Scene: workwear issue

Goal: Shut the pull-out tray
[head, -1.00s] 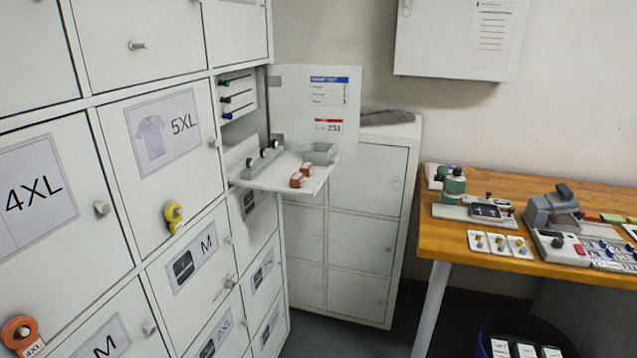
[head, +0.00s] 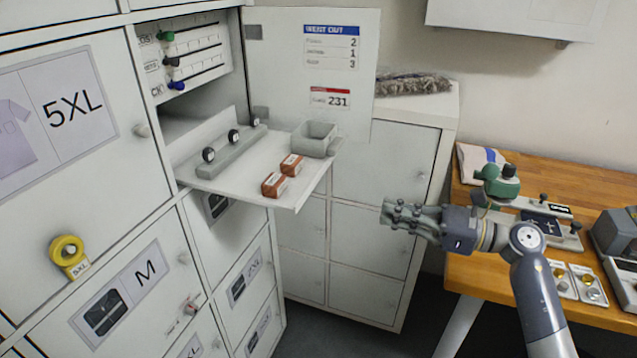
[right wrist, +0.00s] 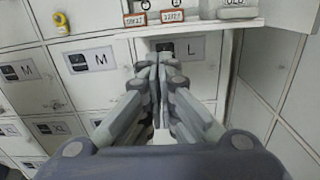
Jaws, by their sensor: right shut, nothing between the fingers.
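The white pull-out tray (head: 250,186) sticks out of an open locker compartment in the head view. On it are a grey bar with several dark round knobs (head: 232,150), two red-brown blocks (head: 280,178) and a small grey bin (head: 315,138). My right gripper (head: 386,214) is shut and empty, to the right of the tray and a little lower, apart from it. In the right wrist view its fingers (right wrist: 158,62) meet below the tray's front edge (right wrist: 200,27). My left gripper is not in view.
The open locker door (head: 340,80) stands behind the tray, bearing a printed sheet. A low locker cabinet (head: 385,170) is behind my right gripper. A wooden bench (head: 590,190) with devices is at the right. Free air lies between gripper and tray.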

